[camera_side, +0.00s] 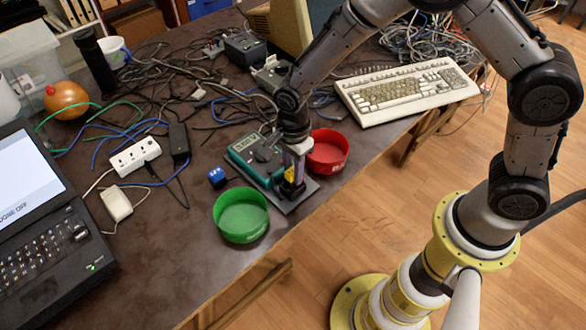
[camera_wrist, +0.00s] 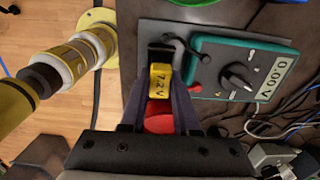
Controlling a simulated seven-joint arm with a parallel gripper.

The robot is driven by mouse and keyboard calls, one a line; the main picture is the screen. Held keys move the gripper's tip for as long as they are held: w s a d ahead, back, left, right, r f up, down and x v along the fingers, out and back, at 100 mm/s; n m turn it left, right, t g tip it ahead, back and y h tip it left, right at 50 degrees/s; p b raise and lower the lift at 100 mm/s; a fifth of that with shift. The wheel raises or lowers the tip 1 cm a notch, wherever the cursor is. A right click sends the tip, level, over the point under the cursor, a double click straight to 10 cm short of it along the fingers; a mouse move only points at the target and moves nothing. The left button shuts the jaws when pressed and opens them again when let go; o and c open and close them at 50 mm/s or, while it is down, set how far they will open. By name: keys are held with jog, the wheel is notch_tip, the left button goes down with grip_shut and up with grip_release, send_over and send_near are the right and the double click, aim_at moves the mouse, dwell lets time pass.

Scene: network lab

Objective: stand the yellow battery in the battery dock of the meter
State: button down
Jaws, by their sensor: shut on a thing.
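My gripper (camera_wrist: 160,88) is shut on the yellow battery (camera_wrist: 159,80), which is marked 7.2V and sits between the two fingers. In the side view my gripper (camera_side: 293,170) points down at the near right end of the meter's grey plate (camera_side: 306,190). The teal meter (camera_side: 245,146) lies on that plate; its dial and 0.00 V display show in the wrist view (camera_wrist: 215,55). The black battery dock (camera_wrist: 160,56) shows just beyond the battery. The fingers hide most of the battery in the side view. I cannot tell whether its lower end is inside the dock.
A red bowl (camera_side: 328,151) stands close to the right of my gripper, and a green bowl (camera_side: 241,216) to the left. A keyboard (camera_side: 407,92), cables and a laptop (camera_side: 50,220) take up more of the table.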

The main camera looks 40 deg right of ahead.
jog(key=shift+f, duration=1)
dwell(0.3)
jog(key=c, duration=0.6)
grip_release()
jog(key=shift+o, duration=0.2)
notch_tip(320, 180, up, 14)
